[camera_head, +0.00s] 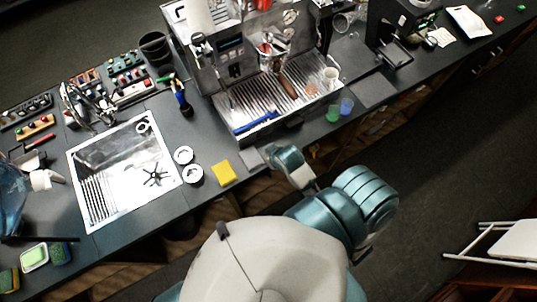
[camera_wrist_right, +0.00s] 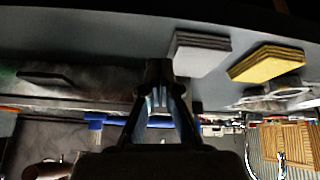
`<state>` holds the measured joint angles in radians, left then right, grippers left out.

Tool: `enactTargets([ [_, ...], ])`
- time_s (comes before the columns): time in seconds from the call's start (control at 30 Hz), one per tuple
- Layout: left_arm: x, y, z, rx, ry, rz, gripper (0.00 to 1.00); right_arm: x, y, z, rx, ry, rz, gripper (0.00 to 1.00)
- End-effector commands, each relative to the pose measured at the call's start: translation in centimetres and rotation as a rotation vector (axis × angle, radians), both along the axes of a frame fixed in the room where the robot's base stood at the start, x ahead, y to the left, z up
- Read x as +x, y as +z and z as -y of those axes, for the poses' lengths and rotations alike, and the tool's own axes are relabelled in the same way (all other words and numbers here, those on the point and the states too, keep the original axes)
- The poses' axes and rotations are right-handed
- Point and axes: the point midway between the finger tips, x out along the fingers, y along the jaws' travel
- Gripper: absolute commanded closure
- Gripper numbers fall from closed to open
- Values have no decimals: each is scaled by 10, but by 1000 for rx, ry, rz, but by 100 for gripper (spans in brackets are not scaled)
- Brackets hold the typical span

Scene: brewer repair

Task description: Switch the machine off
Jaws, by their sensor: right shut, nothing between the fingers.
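The brewing machine (camera_head: 262,70) stands at the back of the dark counter in the head view, with a metal drip grate in front. A small display panel (camera_head: 230,42) and a dark switch-like part (camera_head: 236,71) show on its front left; I cannot tell the switch position. My right arm reaches up to the counter's front edge, below the machine. In the right wrist view my right gripper (camera_wrist_right: 158,92) is shut and empty, near the counter. Its fingers are not distinct in the head view. My left gripper is out of view.
A metal tray (camera_head: 120,205) and several tools fill the left. A grinder (camera_head: 400,25) stands at right.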

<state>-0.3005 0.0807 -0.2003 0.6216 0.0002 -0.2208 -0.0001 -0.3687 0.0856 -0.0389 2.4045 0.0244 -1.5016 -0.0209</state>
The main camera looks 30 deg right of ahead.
Motion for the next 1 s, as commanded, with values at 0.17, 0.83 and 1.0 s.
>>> enactTargets([
  [0.17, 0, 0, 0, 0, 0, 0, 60, 0, 0, 0, 0, 0, 1, 100],
  [0.83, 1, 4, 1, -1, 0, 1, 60, 163, 181, 53, 63, -135, 517, 100],
  [1.0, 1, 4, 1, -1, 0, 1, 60, 163, 182, 53, 65, -136, 521, 100],
])
